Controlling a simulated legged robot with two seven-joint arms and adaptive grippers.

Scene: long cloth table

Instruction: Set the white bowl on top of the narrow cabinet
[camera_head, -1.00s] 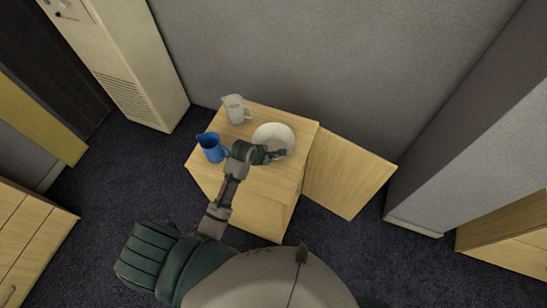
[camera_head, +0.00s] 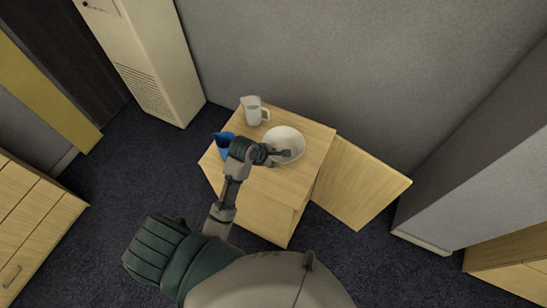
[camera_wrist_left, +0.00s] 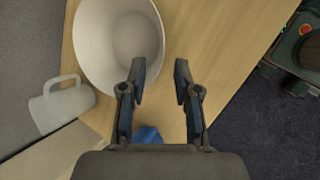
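The white bowl (camera_head: 286,138) is at the right part of the narrow cabinet's light wood top (camera_head: 312,135), open side up. It appears to rest on the top. In the left wrist view the bowl (camera_wrist_left: 105,40) fills the upper left. My left gripper (camera_head: 284,154) is at the bowl's near side in the head view. In the left wrist view its two fingers (camera_wrist_left: 160,75) are spread with a clear gap. The left finger's tip overlaps the bowl's rim; I cannot tell whether it touches. My right gripper is in neither view.
A grey-white jug (camera_head: 252,112) stands behind the bowl, and a blue jug (camera_head: 222,143) stands left, partly behind my arm. An open cabinet door (camera_head: 362,187) juts out at the right. A white tall unit (camera_head: 147,60) stands at the back left.

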